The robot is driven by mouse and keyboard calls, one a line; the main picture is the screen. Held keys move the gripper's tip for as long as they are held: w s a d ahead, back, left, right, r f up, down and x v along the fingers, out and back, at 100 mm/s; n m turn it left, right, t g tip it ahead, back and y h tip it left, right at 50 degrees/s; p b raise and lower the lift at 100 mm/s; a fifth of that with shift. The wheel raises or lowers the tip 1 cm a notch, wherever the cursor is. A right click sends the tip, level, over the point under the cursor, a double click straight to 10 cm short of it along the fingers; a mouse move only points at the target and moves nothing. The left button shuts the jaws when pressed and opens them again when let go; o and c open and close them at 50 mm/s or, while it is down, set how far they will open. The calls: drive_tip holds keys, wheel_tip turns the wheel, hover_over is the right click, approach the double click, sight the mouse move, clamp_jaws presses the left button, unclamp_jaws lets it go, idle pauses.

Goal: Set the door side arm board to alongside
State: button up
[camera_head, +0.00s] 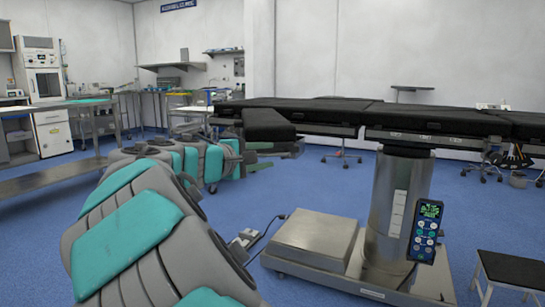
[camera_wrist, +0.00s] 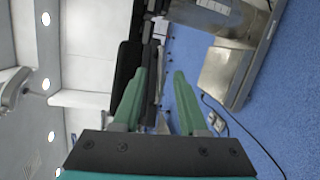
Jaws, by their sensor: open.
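The arm board (camera_head: 267,125) is a short black pad on the near side of the operating table (camera_head: 330,112). It sticks out from the table's long edge towards me, at the left part of the tabletop. My gripper (camera_head: 272,156) is just below the pad, with its green fingers pointing right. In the wrist view my gripper (camera_wrist: 158,85) is open, with nothing clearly between the fingers. A black pad (camera_wrist: 126,72) shows beyond the left finger and is partly hidden by it. I cannot tell whether a finger touches the board.
The table's steel column (camera_head: 385,205) stands on a wide base (camera_head: 315,242), with a hand control (camera_head: 425,232) hanging in front. A cable lies on the floor left of the base. A step stool (camera_head: 512,268) is at the right. The blue floor below my gripper is mostly clear.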

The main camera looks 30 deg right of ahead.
sight(271, 155)
drive_tip(key=shift+x, duration=1.75)
clamp_jaws()
